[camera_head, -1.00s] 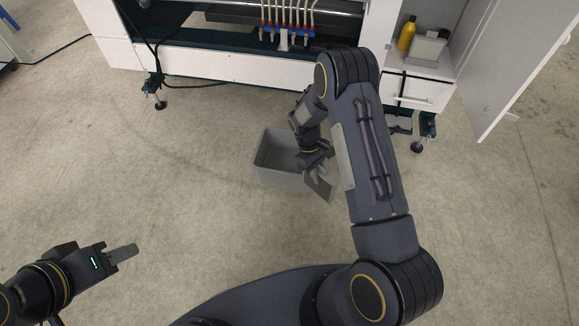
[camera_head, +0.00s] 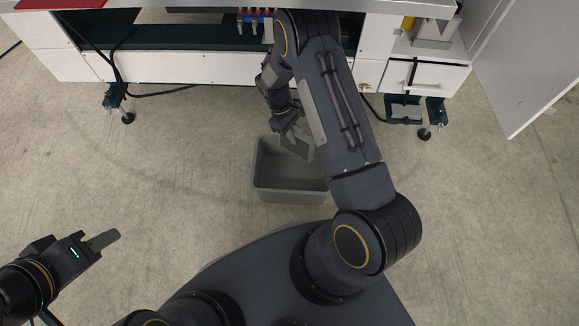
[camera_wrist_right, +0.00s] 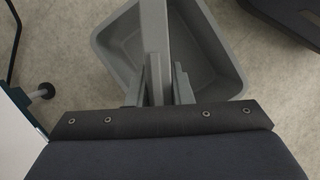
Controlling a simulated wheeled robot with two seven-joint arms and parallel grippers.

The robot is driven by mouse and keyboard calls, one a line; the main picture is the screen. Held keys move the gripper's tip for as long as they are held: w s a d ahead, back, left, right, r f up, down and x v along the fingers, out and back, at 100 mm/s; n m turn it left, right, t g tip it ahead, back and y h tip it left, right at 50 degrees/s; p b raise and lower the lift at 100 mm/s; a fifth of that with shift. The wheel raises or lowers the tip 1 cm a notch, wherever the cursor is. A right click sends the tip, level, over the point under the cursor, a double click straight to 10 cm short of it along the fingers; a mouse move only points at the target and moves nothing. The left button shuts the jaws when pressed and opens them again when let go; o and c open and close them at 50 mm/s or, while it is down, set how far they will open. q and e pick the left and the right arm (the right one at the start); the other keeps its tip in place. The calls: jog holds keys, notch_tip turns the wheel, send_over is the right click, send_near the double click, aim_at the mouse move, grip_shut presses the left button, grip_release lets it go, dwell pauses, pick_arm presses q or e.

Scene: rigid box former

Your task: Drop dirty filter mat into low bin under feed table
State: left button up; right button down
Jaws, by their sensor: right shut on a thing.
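The grey filter mat (camera_head: 299,147) is a thin flat panel held in my right gripper (camera_head: 290,133), over the far part of the low bin. In the right wrist view the mat (camera_wrist_right: 154,40) shows nearly edge-on between the two fingers of the right gripper (camera_wrist_right: 158,84). The grey open bin (camera_head: 290,196) stands on the floor and looks empty where I can see inside. It also shows below the mat in the right wrist view (camera_wrist_right: 222,75). My left gripper (camera_head: 103,240) is at the lower left, away from everything; its finger gap is hidden by the side-on angle.
The white machine (camera_head: 180,70) with the feed table stands behind the bin on black feet. A white cabinet door (camera_head: 525,75) hangs open at the right. A black cable (camera_head: 165,93) runs along the machine's base. The floor around the bin is clear.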

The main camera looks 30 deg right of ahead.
notch_tip(320, 180, down, 6)
jog(key=b, duration=0.3)
jog(key=shift+r+b, duration=0.15)
jog(key=shift+b, duration=0.2)
jog(key=c, duration=1.2)
grip_release()
jog(key=p+v, duration=0.3)
jog(key=v, duration=0.4)
jog(key=shift+r, duration=0.4)
